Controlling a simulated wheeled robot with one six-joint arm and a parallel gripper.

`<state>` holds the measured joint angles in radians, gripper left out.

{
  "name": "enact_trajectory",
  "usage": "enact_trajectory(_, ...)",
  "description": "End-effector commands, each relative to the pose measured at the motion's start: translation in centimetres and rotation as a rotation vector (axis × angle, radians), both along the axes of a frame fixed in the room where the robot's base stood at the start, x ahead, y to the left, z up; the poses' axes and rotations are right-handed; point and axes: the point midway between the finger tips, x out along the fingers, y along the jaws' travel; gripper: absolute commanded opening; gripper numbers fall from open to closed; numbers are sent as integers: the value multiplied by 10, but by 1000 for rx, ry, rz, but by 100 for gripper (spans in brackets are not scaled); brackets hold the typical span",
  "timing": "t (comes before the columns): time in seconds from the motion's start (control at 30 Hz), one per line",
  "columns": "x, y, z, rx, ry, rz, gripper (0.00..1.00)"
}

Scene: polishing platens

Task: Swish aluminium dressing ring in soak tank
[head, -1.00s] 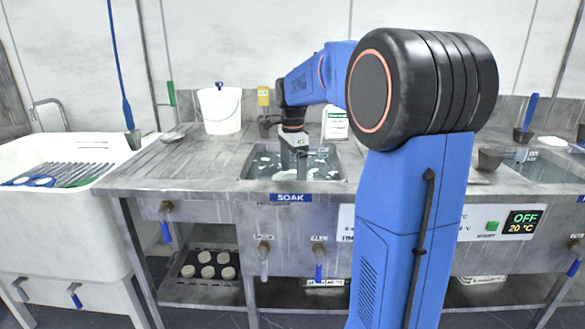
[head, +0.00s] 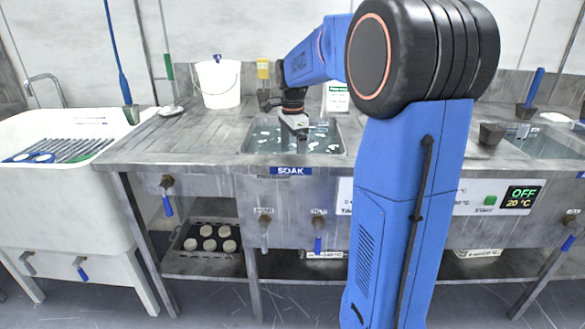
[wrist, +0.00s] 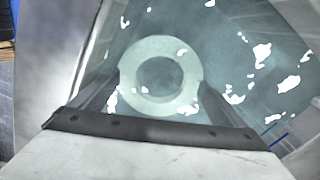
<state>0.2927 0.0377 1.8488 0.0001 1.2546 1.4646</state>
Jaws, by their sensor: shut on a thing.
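The soak tank (head: 243,148) is a sunken steel basin behind the SOAK label, holding water with bright white reflections. My gripper (head: 298,135) reaches down into it in the head view, tilted. In the wrist view my gripper (wrist: 158,90) is shut on the pale aluminium dressing ring (wrist: 160,105), one finger at each side. The ring lies flat to the camera and appears in or just over the water; its exact depth is unclear. The ring cannot be made out in the head view.
A second basin (head: 545,145) is at the right.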

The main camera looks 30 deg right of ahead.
Motion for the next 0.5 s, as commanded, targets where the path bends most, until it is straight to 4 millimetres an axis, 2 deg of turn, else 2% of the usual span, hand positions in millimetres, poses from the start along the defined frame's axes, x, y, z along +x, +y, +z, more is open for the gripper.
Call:
enact_trajectory(0.23,0,0,4,0,-1,0,52)
enact_trajectory(0.5,0,0,18,0,-2,0,52)
